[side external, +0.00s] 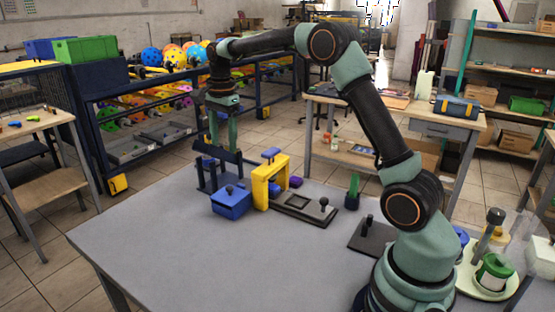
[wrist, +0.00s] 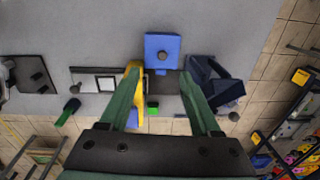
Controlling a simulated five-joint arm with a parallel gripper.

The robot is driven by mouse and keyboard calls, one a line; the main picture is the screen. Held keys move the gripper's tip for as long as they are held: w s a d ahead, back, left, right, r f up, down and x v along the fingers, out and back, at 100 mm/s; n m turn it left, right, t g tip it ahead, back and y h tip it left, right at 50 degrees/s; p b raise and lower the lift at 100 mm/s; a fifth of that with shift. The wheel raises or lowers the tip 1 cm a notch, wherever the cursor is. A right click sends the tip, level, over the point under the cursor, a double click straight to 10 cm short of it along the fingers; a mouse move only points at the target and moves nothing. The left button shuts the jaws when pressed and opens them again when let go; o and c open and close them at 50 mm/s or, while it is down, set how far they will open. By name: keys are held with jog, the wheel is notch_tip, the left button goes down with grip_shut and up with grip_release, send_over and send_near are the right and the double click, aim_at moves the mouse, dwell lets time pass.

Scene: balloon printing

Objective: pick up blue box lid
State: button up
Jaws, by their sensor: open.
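The blue box (side external: 231,207) stands on the grey table, and its blue lid (side external: 232,196) lies on top with a dark round knob. In the wrist view the lid (wrist: 161,41) is a blue square near the top centre, with the knob on it. My gripper (side external: 230,148) is above and behind the box, clear of it. In the wrist view my gripper (wrist: 161,72) has its two green fingers spread apart with nothing between them. The lid is just beyond the fingertips there.
A yellow frame (side external: 259,188) stands right beside the box, and a dark blue stand (side external: 206,180) is close behind it. A dark base with a lever (side external: 306,208) extends to the right. A green upright piece (side external: 353,190) stands farther right. The table's front left (side external: 160,250) is clear.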

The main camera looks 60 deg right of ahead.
aim_at(229, 187)
jog(key=f+m, duration=0.1)
jog(key=f, duration=0.4)
jog(key=w+d+f, duration=0.1)
jog(key=f, duration=0.4)
jog(key=d+f+m, duration=0.1)
jog(key=f, duration=0.4)
jog(key=shift+w+d+f+m+g, duration=0.15)
jog(key=shift+w+f+m+g, duration=0.15)
jog(key=shift+w, duration=0.1)
grip_shut()
